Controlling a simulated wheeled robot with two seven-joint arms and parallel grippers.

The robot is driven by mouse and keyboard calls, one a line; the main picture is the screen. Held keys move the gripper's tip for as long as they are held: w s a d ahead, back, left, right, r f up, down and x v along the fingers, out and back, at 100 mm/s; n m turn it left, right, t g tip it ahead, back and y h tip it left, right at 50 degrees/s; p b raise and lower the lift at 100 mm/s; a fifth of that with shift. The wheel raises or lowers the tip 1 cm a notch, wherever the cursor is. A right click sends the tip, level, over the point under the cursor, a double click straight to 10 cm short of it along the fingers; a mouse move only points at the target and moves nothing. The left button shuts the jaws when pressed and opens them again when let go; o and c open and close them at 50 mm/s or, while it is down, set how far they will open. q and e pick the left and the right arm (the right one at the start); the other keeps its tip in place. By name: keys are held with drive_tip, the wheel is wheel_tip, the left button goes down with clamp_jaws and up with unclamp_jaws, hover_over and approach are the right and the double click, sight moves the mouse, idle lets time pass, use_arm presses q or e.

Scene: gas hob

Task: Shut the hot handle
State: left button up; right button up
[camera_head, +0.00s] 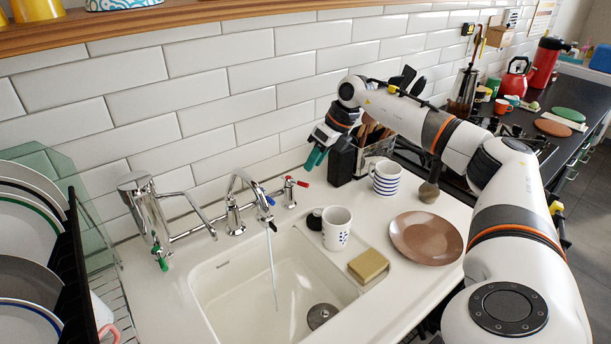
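The tap (235,205) stands behind the white sink (222,279), and a thin stream of water (273,262) runs from its spout into the basin. A red-tipped handle (297,183) is at the right end of the tap's pipe. A blue-tipped handle (268,201) shows by the spout, in front of the red one. My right gripper (315,159) has teal fingertips and hangs above and slightly right of the red handle, apart from it. Its fingers overlap from this angle, so its opening is unclear. My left gripper is out of view.
A dark utensil block (342,163) stands close to my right gripper. A dotted mug (336,228), a striped mug (386,178), a sponge (368,265) and a brown plate (426,238) are on the counter. A dish rack (75,250) is at left. The tiled wall (205,105) is behind.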

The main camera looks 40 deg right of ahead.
sight(294, 183)
drive_tip(key=x, duration=0.6)
drive_tip(key=shift+w+f, duration=0.1)
drive_tip(key=shift+c, duration=0.3)
clamp_jaws()
